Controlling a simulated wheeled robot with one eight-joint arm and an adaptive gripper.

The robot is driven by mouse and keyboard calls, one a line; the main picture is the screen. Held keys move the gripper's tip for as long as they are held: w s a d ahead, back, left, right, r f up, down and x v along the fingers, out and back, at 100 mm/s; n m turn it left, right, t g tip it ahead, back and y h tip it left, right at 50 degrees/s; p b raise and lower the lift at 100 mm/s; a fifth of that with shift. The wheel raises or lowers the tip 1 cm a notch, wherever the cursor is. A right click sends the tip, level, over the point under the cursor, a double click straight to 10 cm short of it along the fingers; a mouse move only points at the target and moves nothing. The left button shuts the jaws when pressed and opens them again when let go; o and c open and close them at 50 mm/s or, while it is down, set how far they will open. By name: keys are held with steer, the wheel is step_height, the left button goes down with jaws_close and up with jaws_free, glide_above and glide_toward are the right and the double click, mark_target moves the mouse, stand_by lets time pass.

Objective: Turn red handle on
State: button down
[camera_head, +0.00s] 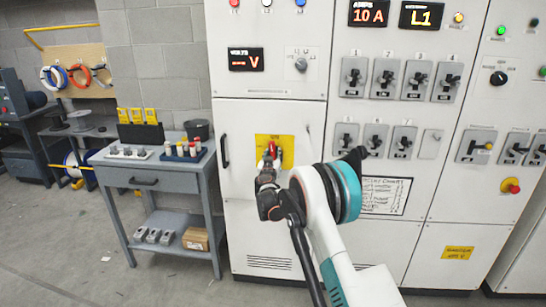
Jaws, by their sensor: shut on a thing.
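The red handle (272,150) is on a yellow plate (288,142) on the front of the white cabinet, below the volts display. It looks roughly upright, but its lower part is hidden by my gripper. My gripper (269,162) is at the handle, in front of the plate, and is shut on the red handle. My arm reaches in from the bottom of the picture and covers part of the cabinet to the right of the plate.
The white cabinet (268,115) carries displays, breaker switches (387,78) and a black door pull (224,151) left of the plate. A grey workbench (150,178) with small parts stands left of the cabinet. The floor (60,250) at front left is mostly clear.

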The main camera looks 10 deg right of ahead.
steer(key=shift+m, duration=0.7)
steer(key=c, duration=1.4)
jaws_free()
steer(key=v, duration=1.2)
